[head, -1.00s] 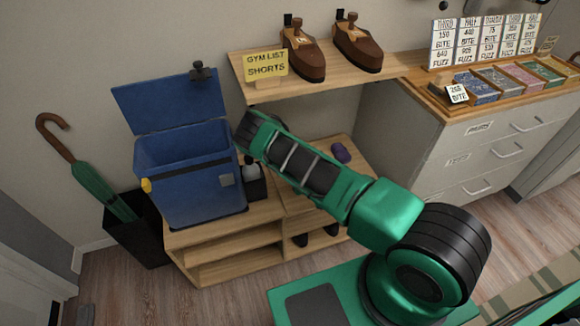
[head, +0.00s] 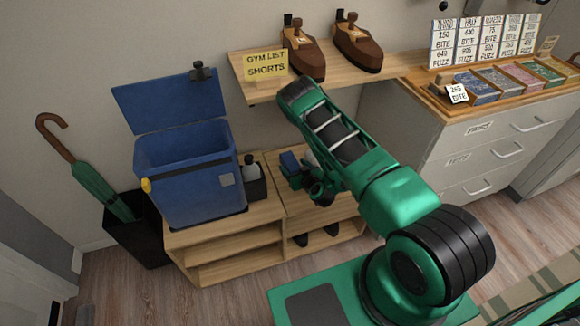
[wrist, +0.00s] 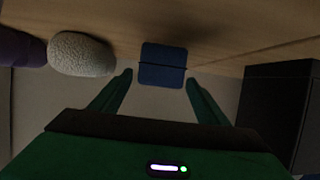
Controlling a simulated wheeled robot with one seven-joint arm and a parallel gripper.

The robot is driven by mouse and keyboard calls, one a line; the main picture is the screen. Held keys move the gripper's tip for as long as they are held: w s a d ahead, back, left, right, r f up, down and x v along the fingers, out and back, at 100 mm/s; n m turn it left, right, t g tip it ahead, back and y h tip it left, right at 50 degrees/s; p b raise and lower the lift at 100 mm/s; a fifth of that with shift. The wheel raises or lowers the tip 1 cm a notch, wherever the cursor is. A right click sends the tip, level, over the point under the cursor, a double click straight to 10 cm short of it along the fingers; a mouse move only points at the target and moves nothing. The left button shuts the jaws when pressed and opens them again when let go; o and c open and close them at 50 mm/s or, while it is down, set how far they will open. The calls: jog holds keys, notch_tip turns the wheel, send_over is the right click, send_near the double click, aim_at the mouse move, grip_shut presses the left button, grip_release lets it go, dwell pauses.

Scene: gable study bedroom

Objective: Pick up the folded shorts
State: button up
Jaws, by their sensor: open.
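A small dark blue folded bundle with a dark band across it, which looks like the folded shorts (wrist: 162,65), lies on the wooden bench top. In the head view the blue bundle (head: 290,161) shows just beside my gripper, partly covered by it. My gripper (wrist: 158,79) is open and empty. In the wrist view its two fingertips stand on either side of the bundle's near edge, with gaps at both sides. I cannot tell how far above the bench the fingertips are.
A pale speckled rounded thing (wrist: 81,54) and a purple one (wrist: 18,47) lie left of the bundle in the wrist view. A black box (wrist: 278,105) stands at right. An open blue bin (head: 190,175) stands on the bench (head: 215,238). A shelf (head: 400,66) overhangs behind.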

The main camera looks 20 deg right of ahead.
aim_at(290, 162)
jog(key=shift+w+d+f, duration=0.1)
jog(key=shift+w+f, duration=0.05)
jog(key=shift+w, duration=0.9)
jog(key=shift+x, duration=1.15)
jog(key=shift+f, duration=0.15)
jog(key=shift+s, duration=0.1)
jog(key=c, duration=1.2)
